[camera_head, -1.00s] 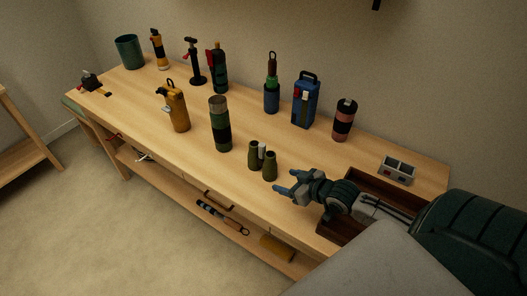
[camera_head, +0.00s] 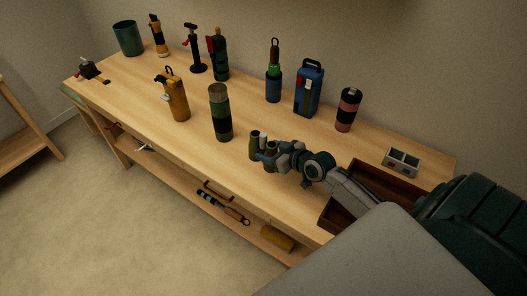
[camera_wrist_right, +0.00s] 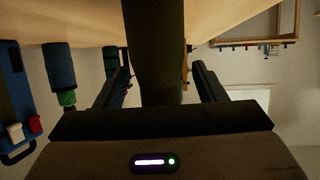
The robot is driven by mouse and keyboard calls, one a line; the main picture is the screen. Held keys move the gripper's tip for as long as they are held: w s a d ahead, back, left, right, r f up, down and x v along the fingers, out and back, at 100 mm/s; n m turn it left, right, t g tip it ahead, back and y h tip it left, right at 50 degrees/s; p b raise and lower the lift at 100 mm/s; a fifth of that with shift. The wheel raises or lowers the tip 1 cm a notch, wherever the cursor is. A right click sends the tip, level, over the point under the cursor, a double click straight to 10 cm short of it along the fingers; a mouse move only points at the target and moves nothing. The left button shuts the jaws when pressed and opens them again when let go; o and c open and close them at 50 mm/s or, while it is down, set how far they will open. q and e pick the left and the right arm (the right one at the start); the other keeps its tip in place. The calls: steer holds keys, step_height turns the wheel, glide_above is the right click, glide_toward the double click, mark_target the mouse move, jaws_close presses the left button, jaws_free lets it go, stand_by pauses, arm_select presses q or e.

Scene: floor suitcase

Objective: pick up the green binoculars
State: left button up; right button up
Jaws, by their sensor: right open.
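The green binoculars (camera_head: 254,142) stand upright on the workbench near its front edge, partly hidden behind my right gripper. My right gripper (camera_head: 264,158) is open and right at the binoculars, coming from the right side. In the right wrist view a dark green barrel (camera_wrist_right: 155,50), which looks like the binoculars, stands between the two open fingers (camera_wrist_right: 155,88). I cannot tell whether a finger touches it. My left gripper is not in view.
The wooden workbench (camera_head: 185,150) holds a banded green cylinder (camera_head: 220,112) left of the binoculars. Behind stand a blue case (camera_head: 308,90), a blue-green bottle (camera_head: 273,80) and a pink-black canister (camera_head: 347,110). A dark tray (camera_head: 400,178) lies under my right forearm.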

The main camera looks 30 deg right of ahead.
steer(key=shift+x, duration=1.2)
steer(key=shift+s, duration=0.1)
steer(key=c, duration=1.3)
